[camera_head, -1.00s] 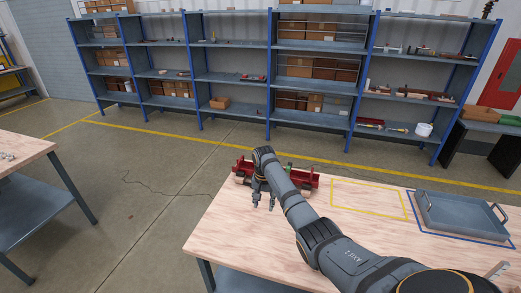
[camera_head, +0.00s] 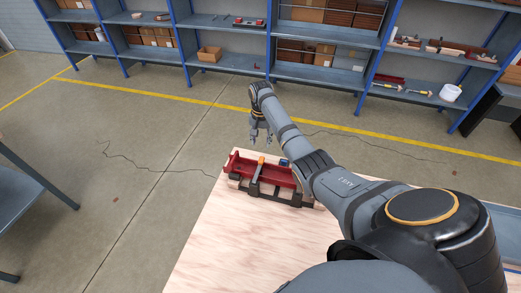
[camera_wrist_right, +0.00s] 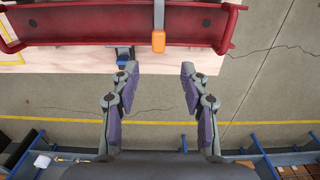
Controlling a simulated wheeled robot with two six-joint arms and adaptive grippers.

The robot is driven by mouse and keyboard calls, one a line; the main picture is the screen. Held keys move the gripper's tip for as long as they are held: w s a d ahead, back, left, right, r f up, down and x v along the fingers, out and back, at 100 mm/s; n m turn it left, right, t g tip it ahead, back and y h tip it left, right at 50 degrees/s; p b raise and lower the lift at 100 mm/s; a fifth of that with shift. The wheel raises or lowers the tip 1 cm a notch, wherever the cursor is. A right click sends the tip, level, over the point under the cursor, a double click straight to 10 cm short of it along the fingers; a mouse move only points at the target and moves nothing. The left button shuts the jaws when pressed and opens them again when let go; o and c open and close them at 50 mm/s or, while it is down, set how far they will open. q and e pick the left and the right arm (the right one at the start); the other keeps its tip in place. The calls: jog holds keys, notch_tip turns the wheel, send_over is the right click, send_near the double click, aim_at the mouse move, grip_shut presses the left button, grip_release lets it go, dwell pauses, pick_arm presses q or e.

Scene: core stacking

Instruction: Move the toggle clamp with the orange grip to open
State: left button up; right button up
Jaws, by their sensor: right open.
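The red fixture (camera_head: 268,177) sits on the wooden table (camera_head: 232,235), with clamp parts on it. An orange grip (camera_head: 261,160) tops a grey lever at its middle, and a blue grip (camera_head: 284,162) is a little to the right. In the right wrist view the orange grip (camera_wrist_right: 158,41) overlaps the red wall (camera_wrist_right: 90,30), and the blue grip (camera_wrist_right: 123,58) lies to its left. My right gripper (camera_head: 261,136) is over the far side of the fixture. Its fingers (camera_wrist_right: 160,88) are open and empty, apart from both grips. My left gripper is out of view.
Shelving (camera_head: 230,50) with boxes stands across the floor beyond the table. Open floor (camera_head: 165,150) lies between them. My right arm covers the table's right part. Another table (camera_head: 30,200) is at the left edge.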

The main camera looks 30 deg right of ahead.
aim_at(261, 159)
jog(key=shift+s+f, duration=0.35)
jog(key=shift+f, duration=0.55)
notch_tip(261, 159, down, 2)
jog(key=shift+d+f, duration=0.1)
jog(key=f, duration=0.5)
jog(key=shift+w+f, duration=0.15)
jog(key=shift+w, duration=0.2)
jog(key=shift+f+b, duration=0.35)
jog(key=shift+f, duration=0.15)
jog(key=shift+s, duration=0.1)
jog(key=c, duration=0.9)
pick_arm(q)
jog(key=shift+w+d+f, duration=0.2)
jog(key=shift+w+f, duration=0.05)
pick_arm(e)
grip_shut()
